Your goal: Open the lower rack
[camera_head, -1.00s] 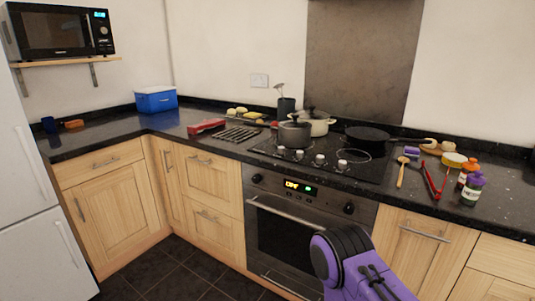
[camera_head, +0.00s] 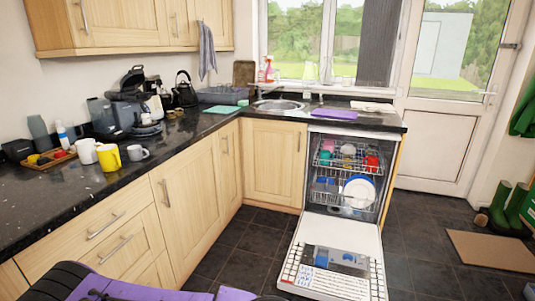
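The dishwasher stands at the end of the counter, right of centre. Its door (camera_head: 357,238) is folded down flat over the floor. The upper rack (camera_head: 343,168) holds colourful cups. The lower rack (camera_head: 326,204) sits inside the tub and holds a white plate (camera_head: 359,191) and other dishes that are too small to tell. A purple and black part of my arm shows at the bottom left edge. Neither of my grippers is in view.
A granite counter (camera_head: 62,195) with wooden cupboards runs along the left, bearing mugs, a tray and appliances. Dark floor tiles (camera_head: 229,254) are clear left of the dishwasher door.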

